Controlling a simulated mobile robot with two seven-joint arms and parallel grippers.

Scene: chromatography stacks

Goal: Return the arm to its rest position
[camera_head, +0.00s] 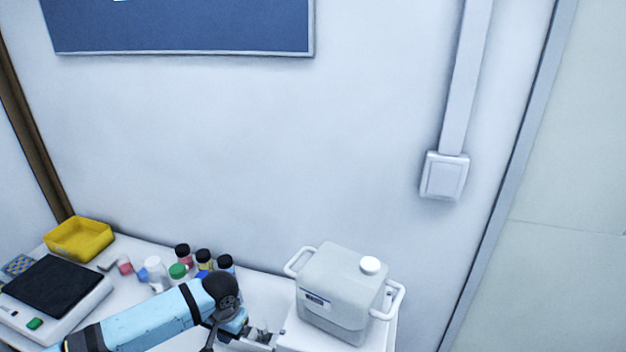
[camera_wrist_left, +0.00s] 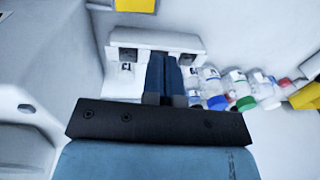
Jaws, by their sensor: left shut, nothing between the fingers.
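My left arm (camera_head: 150,323) is light blue and comes in from the lower left in the head view. Its gripper (camera_head: 255,338) is at the bottom of the picture, just left of the white canister and partly hidden by the wrist. In the left wrist view the two dark blue fingers (camera_wrist_left: 168,62) lie together, shut and empty. They point at a white holder (camera_wrist_left: 155,40), with small clear vials on both sides of them. I cannot tell whether the fingers touch the holder. My right gripper is not in view.
A white canister (camera_head: 340,290) with side handles stands right of the gripper. Several capped bottles (camera_head: 180,270) stand behind the arm. A black-topped scale (camera_head: 55,287) and a yellow tray (camera_head: 79,239) are at the left. The wall is close behind; the space above the bench is clear.

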